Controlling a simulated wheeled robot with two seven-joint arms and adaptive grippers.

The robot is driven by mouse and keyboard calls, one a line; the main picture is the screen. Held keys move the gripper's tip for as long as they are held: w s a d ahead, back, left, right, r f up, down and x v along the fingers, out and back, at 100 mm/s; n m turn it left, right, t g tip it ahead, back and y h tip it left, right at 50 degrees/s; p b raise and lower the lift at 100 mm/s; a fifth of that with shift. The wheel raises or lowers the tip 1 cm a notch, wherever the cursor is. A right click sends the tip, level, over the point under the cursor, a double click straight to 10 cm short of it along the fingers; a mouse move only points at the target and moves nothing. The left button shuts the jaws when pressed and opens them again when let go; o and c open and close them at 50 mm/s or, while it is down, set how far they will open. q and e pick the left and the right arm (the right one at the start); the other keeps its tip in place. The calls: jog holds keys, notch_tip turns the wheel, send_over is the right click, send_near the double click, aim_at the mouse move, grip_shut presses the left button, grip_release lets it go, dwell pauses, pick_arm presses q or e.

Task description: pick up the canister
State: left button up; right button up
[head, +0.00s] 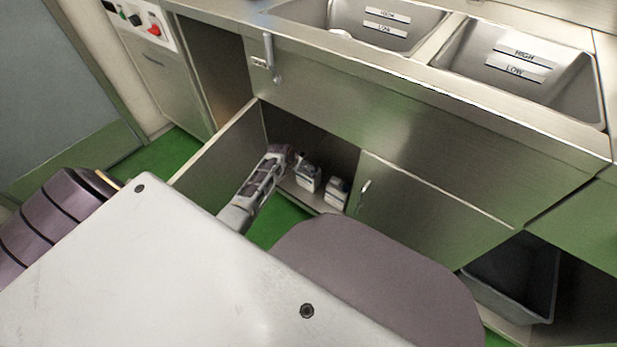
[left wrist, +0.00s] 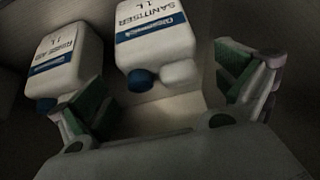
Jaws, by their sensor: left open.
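Two white canisters stand in the open cupboard under the sinks. In the head view one canister (head: 307,180) is closest to my left gripper (head: 293,160), and the other canister (head: 336,193) is to its right. In the left wrist view one canister (left wrist: 155,38) is marked SANITISER, with a blue cap, and lies ahead between the fingers. The other canister (left wrist: 66,60), marked RINSE AID, is to the left. My left gripper (left wrist: 165,92) is open, with green finger pads and nothing held. My right gripper is not in view.
The open cupboard door (head: 222,150) stands left of my left arm. A closed door (head: 430,205) is right of the opening. The steel sinks (head: 385,25) are above. A grey bin (head: 515,278) sits in a lower bay at the right.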

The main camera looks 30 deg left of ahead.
aim_at(307, 169)
pick_arm(q)
jog(key=shift+b+x, duration=1.9)
jog(key=shift+x, duration=0.55)
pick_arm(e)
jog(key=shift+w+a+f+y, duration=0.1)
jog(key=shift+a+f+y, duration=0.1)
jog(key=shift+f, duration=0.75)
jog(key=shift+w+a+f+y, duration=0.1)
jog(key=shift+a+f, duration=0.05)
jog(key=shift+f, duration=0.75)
pick_arm(q)
jog(key=shift+d, duration=0.1)
jog(key=shift+c, duration=0.3)
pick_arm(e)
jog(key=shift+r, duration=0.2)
pick_arm(q)
jog(key=shift+c, duration=1.2)
jog(key=c, duration=1.4)
jog(key=shift+w+r, duration=0.1)
jog(key=shift+r, duration=0.05)
jog(key=shift+c, duration=0.3)
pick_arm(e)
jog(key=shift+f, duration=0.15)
